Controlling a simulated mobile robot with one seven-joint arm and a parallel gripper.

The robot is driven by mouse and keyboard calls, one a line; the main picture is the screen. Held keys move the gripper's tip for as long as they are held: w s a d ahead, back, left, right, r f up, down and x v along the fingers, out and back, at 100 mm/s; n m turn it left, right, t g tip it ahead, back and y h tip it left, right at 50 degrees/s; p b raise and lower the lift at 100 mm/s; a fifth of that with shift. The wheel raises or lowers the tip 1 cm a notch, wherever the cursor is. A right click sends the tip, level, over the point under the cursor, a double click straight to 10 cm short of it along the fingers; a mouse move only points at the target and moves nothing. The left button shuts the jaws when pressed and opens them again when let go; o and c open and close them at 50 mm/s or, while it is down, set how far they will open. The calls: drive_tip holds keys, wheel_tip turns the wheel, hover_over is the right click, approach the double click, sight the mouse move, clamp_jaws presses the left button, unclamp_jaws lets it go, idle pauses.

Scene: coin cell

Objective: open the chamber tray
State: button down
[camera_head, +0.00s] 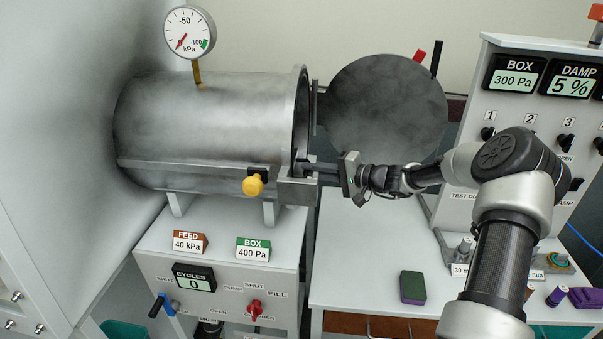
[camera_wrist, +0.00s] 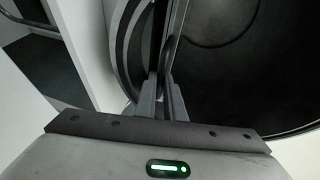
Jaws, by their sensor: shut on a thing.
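The chamber (camera_head: 210,120) is a grey metal cylinder lying on its side, its mouth facing right. Its round door (camera_head: 388,110) stands swung open to the right and fills the right of the wrist view (camera_wrist: 250,70). My gripper (camera_head: 308,168) is at the lower part of the chamber mouth, reaching in from the right. The tray's body is hidden inside the chamber in the head view.
A yellow knob (camera_head: 252,185) sticks out below the chamber. A pressure gauge (camera_head: 189,31) stands on top. A control panel (camera_head: 545,85) stands at the right. The white bench (camera_head: 350,270) holds a green and purple block (camera_head: 412,287); its left part is clear.

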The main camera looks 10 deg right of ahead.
drive_tip(key=s+d+b, duration=0.3)
drive_tip(key=d, duration=0.7)
drive_tip(key=s+d+b, duration=0.3)
drive_tip(key=s+d, duration=0.1)
drive_tip(key=d, duration=0.7)
drive_tip(key=shift+d, duration=0.3)
drive_tip(key=c, duration=1.8)
unclamp_jaws()
drive_tip(key=shift+c, duration=0.2)
drive_tip(key=v, duration=1.7)
drive_tip(key=shift+s, duration=0.2)
drive_tip(key=shift+r, duration=0.15)
